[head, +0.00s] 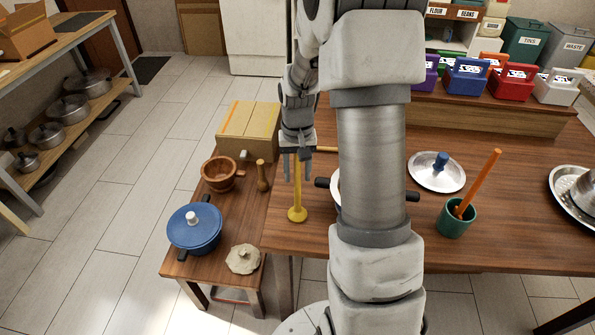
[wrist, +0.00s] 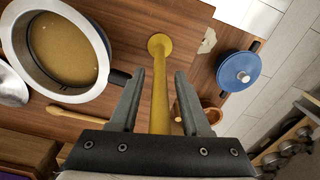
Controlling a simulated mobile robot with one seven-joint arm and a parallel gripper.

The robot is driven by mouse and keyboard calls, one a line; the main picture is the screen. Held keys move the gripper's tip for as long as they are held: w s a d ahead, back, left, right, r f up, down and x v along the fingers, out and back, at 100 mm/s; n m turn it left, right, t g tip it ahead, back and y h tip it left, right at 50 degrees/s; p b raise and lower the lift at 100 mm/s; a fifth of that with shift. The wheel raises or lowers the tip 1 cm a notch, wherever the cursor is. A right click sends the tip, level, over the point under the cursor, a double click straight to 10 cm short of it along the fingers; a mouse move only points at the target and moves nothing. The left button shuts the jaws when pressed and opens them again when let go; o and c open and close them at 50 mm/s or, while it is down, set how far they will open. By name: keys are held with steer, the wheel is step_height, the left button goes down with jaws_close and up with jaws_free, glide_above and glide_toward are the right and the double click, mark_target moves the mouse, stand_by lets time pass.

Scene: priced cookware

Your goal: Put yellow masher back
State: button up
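The yellow masher (head: 297,200) is upright near the left edge of the brown table, its round foot low and its shaft rising between my fingers. In the wrist view the masher (wrist: 160,90) runs up the middle, with a gap to each finger. My gripper (head: 297,179) is open around the shaft; the wrist view shows both fingers of my gripper (wrist: 160,74) apart from it. A green cup (head: 455,222) to the right holds an orange-handled tool (head: 478,183). I cannot tell whether the masher's foot touches the tabletop.
A pot (wrist: 101,81) with brownish contents stands beside the masher, mostly hidden by my arm in the head view. A steel lid (head: 437,178) lies on the table. The lower side table holds a blue pot (head: 194,232), a wooden bowl (head: 221,176) and a wooden box (head: 247,125).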

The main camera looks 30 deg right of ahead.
steer(key=shift+r, duration=0.15)
step_height(320, 180, up, 12)
steer(key=shift+f+p, duration=0.1)
steer(key=shift+p, duration=0.6)
steer(key=shift+s+a+r, duration=0.1)
steer(key=shift+r, duration=0.25)
steer(key=s+a+r+n+t, duration=0.1)
steer(key=s+a+r+t, duration=0.1)
steer(key=s, duration=0.4)
steer(key=s+a+r+n+t, duration=0.1)
steer(key=s+a+r+n, duration=0.1)
steer(key=s+a+r, duration=0.3)
steer(key=s+a+r+n+t, duration=0.1)
steer(key=s+a+r+t, duration=0.1)
steer(key=s+a, duration=0.3)
steer(key=shift+s+a+r+n+t, duration=0.15)
steer(key=shift+s+r, duration=0.25)
steer(key=shift+s, duration=0.2)
steer(key=shift+s+d+r+n+t, duration=0.15)
steer(key=shift+s+r, duration=0.2)
steer(key=shift+s, duration=0.25)
